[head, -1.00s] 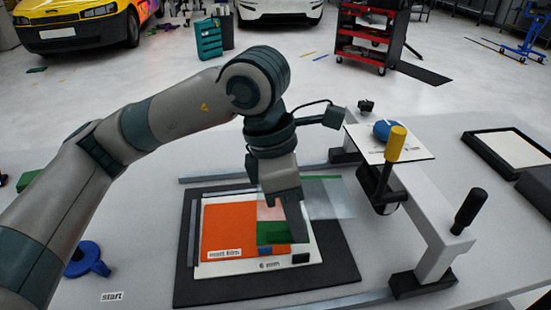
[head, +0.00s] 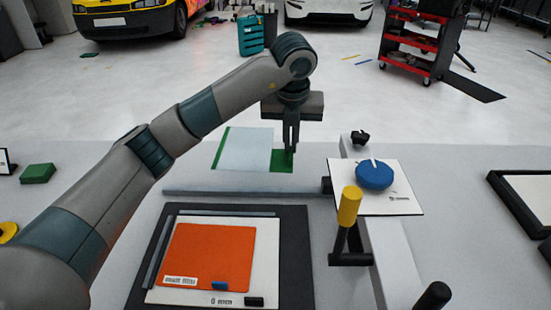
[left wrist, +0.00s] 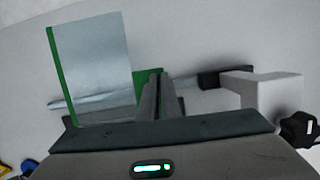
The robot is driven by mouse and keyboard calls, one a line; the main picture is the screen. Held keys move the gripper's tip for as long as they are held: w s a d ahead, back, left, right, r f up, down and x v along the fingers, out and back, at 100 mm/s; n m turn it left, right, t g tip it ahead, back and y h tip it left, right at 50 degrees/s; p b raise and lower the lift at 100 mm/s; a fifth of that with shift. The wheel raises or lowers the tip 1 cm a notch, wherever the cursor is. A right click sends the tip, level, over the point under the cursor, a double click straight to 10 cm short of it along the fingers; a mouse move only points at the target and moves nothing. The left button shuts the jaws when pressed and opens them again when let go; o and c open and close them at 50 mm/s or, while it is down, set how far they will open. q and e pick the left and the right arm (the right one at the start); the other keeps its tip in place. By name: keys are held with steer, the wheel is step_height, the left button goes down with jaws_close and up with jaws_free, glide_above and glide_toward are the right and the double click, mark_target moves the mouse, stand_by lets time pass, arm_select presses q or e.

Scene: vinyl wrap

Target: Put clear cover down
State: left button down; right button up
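The clear cover (head: 243,149) is a pale see-through sheet with a green strip on its left edge and a green tab (head: 281,160) at its right. It appears beyond the long grey rail; whether it touches the table is unclear. It also shows in the left wrist view (left wrist: 95,60). My left gripper (head: 290,151) points down at the green tab, and its narrow fingers (left wrist: 157,98) look closed on it. An orange sheet (head: 213,254) lies uncovered on a white board (head: 262,262) on a dark base (head: 298,262). My right gripper is out of view.
At the right, a fixture carries a plate with a blue knob (head: 374,174) and a yellow-topped handle (head: 349,206). A grey rail (head: 245,192) runs behind the dark base. A green block (head: 38,173) lies at the left. The tabletop around the cover is clear.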

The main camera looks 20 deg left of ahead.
mark_target(265, 143)
arm_select(q)
steer(key=shift+w+a+n, duration=0.25)
steer(key=shift+w+n, duration=0.05)
steer(key=shift+s+a, duration=0.1)
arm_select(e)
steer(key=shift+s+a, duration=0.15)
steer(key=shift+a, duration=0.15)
arm_select(q)
steer(key=shift+f, duration=0.1)
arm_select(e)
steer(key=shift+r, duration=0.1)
